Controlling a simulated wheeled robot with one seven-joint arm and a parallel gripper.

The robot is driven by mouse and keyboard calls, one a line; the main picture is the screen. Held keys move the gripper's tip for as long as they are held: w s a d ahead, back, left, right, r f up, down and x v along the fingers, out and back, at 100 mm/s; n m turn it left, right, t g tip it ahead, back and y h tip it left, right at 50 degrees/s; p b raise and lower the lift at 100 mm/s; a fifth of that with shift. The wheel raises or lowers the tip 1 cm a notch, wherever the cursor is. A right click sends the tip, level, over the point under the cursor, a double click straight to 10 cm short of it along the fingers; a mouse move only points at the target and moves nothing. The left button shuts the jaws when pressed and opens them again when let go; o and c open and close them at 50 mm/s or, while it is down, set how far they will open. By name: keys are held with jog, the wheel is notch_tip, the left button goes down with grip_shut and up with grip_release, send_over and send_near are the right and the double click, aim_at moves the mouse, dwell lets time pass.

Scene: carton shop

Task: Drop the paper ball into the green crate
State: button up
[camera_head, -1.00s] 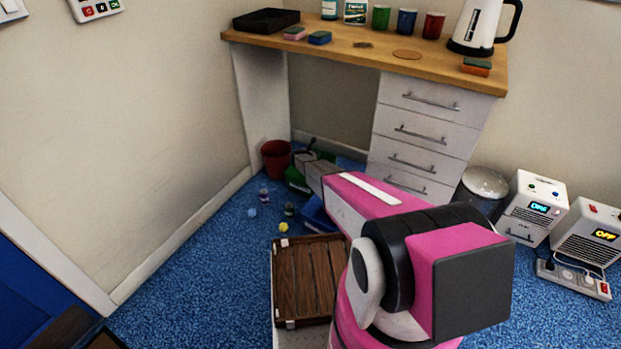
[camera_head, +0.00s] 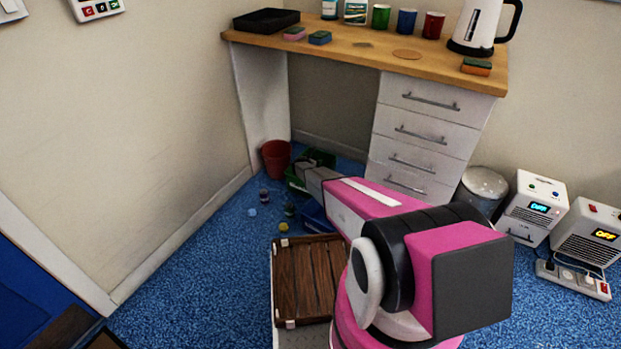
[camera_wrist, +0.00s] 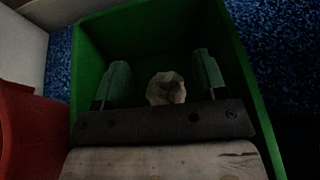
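The green crate (camera_head: 294,180) stands on the floor under the desk, partly hidden by my arm in the head view. In the wrist view its green walls (camera_wrist: 88,62) surround my gripper. My gripper (camera_wrist: 163,72) is open, its two greenish fingers apart and pointing into the crate. The pale, crumpled paper ball (camera_wrist: 166,88) shows between the fingers, with a dark gap on each side. It appears to lie inside the crate, though the dim light hides its contact with the floor. The ball cannot be made out in the head view.
A red bin (camera_head: 276,158) stands close to the left of the crate, near the wall. A blue container (camera_head: 313,215) is in front of it. Small items, including a yellow one (camera_head: 283,227), lie on the blue carpet. White drawers (camera_head: 420,135) stand to the right.

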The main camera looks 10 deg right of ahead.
dwell(0.3)
jog(key=v, duration=1)
jog(key=shift+s+a+r, duration=0.2)
jog(key=shift+s+a, duration=0.05)
jog(key=s+d+r+m+g+y, duration=0.1)
jog(key=s+d+r+m+g, duration=0.3)
jog(key=s+r+m, duration=0.55)
jog(key=s+d+r+m+g, duration=0.3)
jog(key=s+d+r+m, duration=0.3)
jog(key=s+r, duration=0.6)
jog(key=s+a+r+m+g+y, duration=0.1)
jog(key=s+r+m, duration=0.3)
jog(key=s, duration=0.5)
jog(key=s+a+r+m+g+y, duration=0.1)
jog(key=s+r+m+y, duration=0.3)
jog(key=s, duration=0.6)
jog(key=s+a+r+m+g+y, duration=0.1)
jog(key=s+r+m+y, duration=0.2)
jog(key=s+r, duration=0.3)
jog(key=shift+s+a+m, duration=0.2)
jog(key=shift+s+m, duration=0.45)
jog(key=shift+s, duration=1)
